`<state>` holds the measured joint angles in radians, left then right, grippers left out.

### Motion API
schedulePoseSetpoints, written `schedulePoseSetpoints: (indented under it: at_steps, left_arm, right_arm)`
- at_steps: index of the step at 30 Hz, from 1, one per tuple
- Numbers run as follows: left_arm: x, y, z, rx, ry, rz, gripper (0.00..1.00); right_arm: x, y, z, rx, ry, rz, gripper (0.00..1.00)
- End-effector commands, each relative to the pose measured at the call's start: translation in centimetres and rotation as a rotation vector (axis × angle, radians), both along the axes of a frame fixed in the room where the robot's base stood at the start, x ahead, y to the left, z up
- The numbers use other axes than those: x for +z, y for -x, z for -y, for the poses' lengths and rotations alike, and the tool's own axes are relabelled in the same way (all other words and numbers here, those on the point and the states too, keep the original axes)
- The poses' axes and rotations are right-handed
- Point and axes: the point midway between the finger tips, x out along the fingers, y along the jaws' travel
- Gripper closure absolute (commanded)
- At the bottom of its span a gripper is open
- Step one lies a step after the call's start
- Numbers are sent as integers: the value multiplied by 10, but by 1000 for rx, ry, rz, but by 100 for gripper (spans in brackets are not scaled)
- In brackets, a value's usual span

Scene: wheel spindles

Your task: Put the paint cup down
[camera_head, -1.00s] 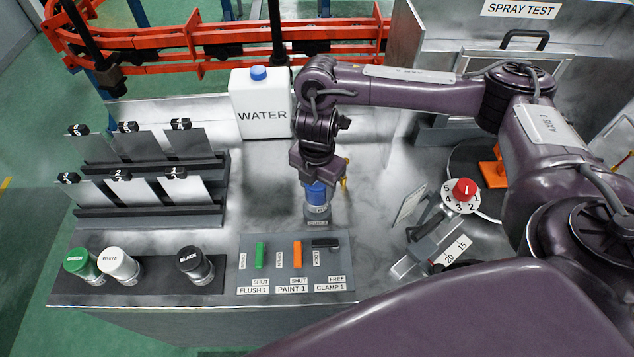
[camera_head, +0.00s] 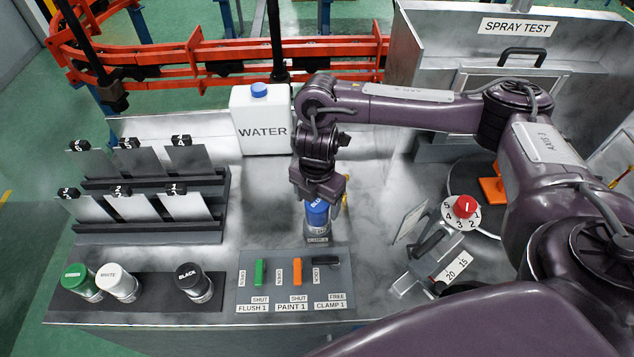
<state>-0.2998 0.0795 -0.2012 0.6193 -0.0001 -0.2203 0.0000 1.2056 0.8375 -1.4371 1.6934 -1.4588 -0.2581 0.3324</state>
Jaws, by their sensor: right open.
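The blue paint cup (camera_head: 317,215) stands upright at the back of the control panel, above the clamp label in the picture. My right gripper (camera_head: 318,198) is directly over it, pointing down, with its jaws open around or just above the cup's top. The gripper hides part of the cup's lid, and I cannot tell whether a finger touches it. My left gripper is not in view.
The panel (camera_head: 345,270) has green, orange and black levers. Green (camera_head: 80,280), white (camera_head: 117,282) and black (camera_head: 193,282) cups stand in a rack at the left. A water jug (camera_head: 262,120) stands behind. A red dial (camera_head: 465,206) is at the right.

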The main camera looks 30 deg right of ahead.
Motion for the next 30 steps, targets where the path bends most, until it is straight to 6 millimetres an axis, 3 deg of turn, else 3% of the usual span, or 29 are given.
schedulePoseSetpoints:
  at_steps: [12,18,30]
  left_arm:
    - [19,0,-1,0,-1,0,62]
    - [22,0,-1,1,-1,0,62]
    - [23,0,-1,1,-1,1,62]
  right_arm:
    - [80,-2,0,2,1,6,26]
    - [108,-1,0,1,1,5,26]
    - [123,0,0,0,-1,0,26]
